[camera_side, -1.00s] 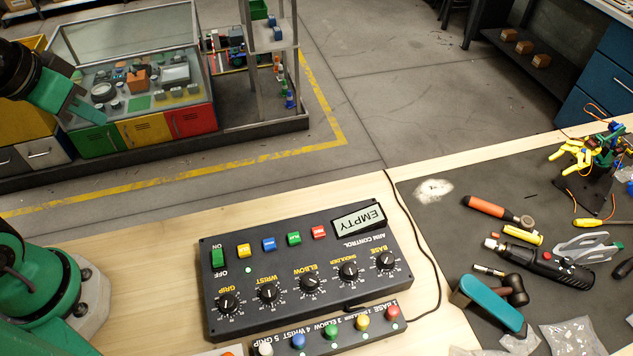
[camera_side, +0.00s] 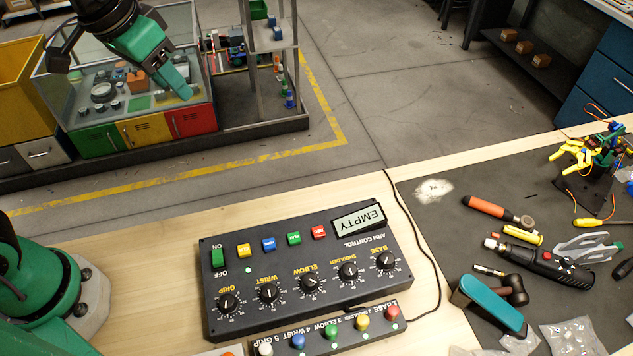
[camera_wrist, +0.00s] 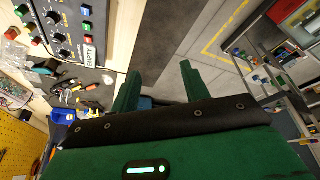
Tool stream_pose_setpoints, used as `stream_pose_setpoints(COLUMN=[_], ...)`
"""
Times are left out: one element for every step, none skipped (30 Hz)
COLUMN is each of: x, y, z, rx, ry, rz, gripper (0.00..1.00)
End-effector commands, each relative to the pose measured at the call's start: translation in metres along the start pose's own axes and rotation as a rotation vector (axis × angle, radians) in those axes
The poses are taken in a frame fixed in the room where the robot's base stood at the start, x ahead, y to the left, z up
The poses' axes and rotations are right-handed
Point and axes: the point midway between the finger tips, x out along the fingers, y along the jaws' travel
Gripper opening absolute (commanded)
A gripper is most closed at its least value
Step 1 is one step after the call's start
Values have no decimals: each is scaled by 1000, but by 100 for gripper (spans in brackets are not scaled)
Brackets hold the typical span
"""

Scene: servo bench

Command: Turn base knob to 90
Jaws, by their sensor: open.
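The black base knob (camera_side: 385,259) is at the right end of the knob row on the dark control panel (camera_side: 235,320), below the display in the side view. The display (camera_side: 359,217) reads EMPTY. The knob's pointer is too small to read for certain. In the wrist view the panel shows at upper left, with the base knob (camera_wrist: 64,55) near the display (camera_wrist: 89,55). My green gripper (camera_side: 118,80) is open and empty, high at the upper left of the side view, well apart from the panel. Its two fingers (camera_wrist: 157,75) stand apart in the wrist view.
Beside the base knob sit the shoulder (camera_side: 348,271) and elbow (camera_side: 310,283) knobs. A row of coloured buttons (camera_side: 331,333) lies along the panel's near edge. A black cable (camera_side: 437,270) runs right of the panel. Tools (camera_side: 545,265) cover the dark mat. Bare wood lies left of the panel.

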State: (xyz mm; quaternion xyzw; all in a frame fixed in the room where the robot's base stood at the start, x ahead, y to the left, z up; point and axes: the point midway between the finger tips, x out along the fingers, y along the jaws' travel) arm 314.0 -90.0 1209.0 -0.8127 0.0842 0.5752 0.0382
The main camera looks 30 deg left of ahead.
Motion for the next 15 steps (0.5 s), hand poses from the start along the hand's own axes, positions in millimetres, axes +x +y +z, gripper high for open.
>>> stream_pose_setpoints(x=[4, 7, 10, 12, 15, 19, 21, 24, 29, 32, 35, 40, 43, 47, 52], y=[11, 16, 24, 30, 36, 45, 52, 58, 67, 75, 82, 92, 99, 107, 117], z=[-9, -14, -20, -25, -29, -34, -38, -42, -47, -50, -54, -57, -60, -63, -66], rx=[19, 27, 39, 47, 55, 67, 76, 85, 96, 105, 113, 126, 134, 144, 154], ry=[-16, -25, -35, -44, -52, -64, -71, -79, -90, -98, -106, -118, -126, -133, -144], rz=[8, 11, 16, 20, 23, 27, 30, 32, 36, 38, 40, 43, 45, 47, 49], gripper=[46, 46, 46, 46, 46, 46, 46, 46, 46, 46, 46, 46, 46, 46, 46])
